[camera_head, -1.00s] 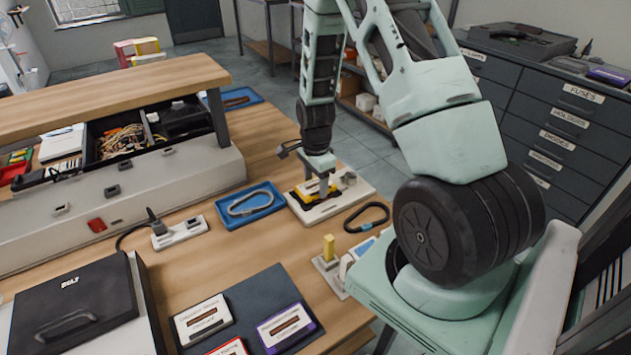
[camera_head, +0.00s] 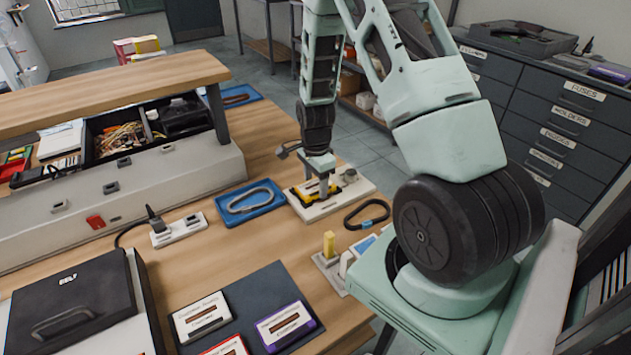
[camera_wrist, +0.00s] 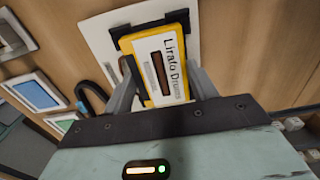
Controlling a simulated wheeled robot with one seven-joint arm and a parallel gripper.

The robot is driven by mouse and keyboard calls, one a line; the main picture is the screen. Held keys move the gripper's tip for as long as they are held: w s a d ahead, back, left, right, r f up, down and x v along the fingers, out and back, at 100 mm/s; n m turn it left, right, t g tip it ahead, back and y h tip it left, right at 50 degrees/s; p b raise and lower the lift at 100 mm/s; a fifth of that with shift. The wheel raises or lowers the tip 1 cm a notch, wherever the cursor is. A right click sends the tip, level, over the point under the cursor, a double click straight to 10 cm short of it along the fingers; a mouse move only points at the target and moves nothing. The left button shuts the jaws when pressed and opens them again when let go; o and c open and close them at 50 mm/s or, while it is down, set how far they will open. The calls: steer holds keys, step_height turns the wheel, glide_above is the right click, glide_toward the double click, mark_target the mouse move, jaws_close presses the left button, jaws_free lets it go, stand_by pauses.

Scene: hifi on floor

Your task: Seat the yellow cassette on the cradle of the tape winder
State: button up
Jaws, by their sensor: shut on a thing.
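The yellow cassette (camera_wrist: 163,63) has a white label and fills the space between my gripper's fingers in the wrist view. My gripper (camera_wrist: 160,88) is shut on its two sides. In the head view my gripper (camera_head: 322,184) points down over the tape winder (camera_head: 312,212), a pale flat plate with a knob at its far right. The yellow cassette (camera_head: 310,193) shows low at the winder, partly hidden by the fingers. A dark part of the cradle shows around its far end in the wrist view. I cannot tell whether the cassette is fully down on the cradle.
A blue tray (camera_head: 250,201) with a carabiner lies left of the winder. A dark carabiner (camera_head: 367,214) lies to its right. A small stand with a yellow block (camera_head: 329,245) is nearer. Several cassettes lie on a dark mat (camera_head: 245,310) in front.

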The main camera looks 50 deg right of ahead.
stand_by(0.3)
steer(key=o, duration=1.1)
steer(key=shift+c, duration=0.2)
step_height(320, 180, up, 23)
steer(key=p, duration=0.5)
steer(key=shift+r, duration=0.15)
stand_by(0.7)
